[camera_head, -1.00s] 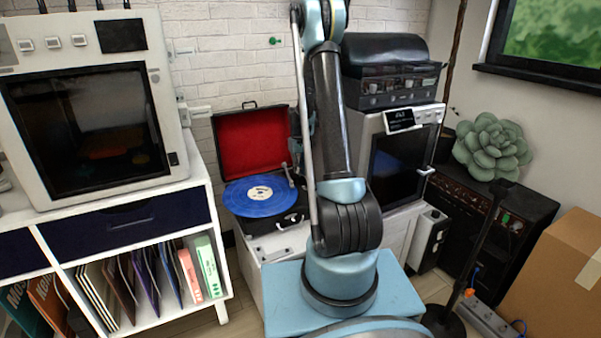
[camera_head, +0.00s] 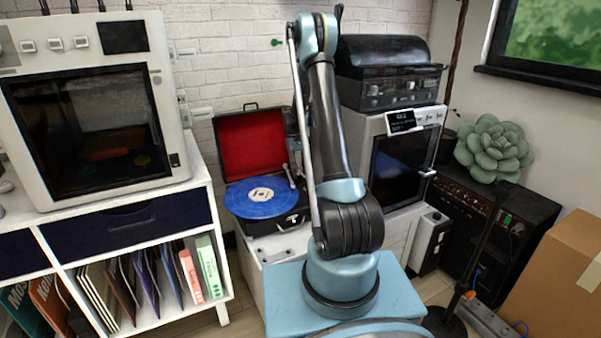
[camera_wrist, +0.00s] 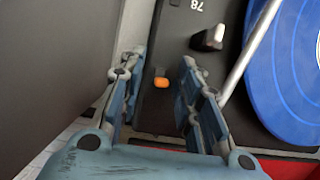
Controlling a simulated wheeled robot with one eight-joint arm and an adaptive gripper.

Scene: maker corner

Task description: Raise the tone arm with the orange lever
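In the wrist view the orange lever (camera_wrist: 161,82) is a small tab on the black deck of the record player. It shows in the gap between the two fingers of my gripper (camera_wrist: 163,62). My gripper is open, and neither finger visibly touches the lever. The silver tone arm (camera_wrist: 250,55) runs diagonally just right of the right finger, beside the blue record (camera_wrist: 285,70). In the head view the record player (camera_head: 262,228) stands open with its red-lined lid up, and the tone arm (camera_head: 290,177) is at the record's right. My gripper is largely hidden there by my arm.
A black and white knob (camera_wrist: 208,38) stands on the deck near the right finger. A white cabinet with a machine (camera_head: 85,120) is at left. An oven-like appliance (camera_head: 400,165) stands right of my arm. A cardboard box (camera_head: 555,280) is at far right.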

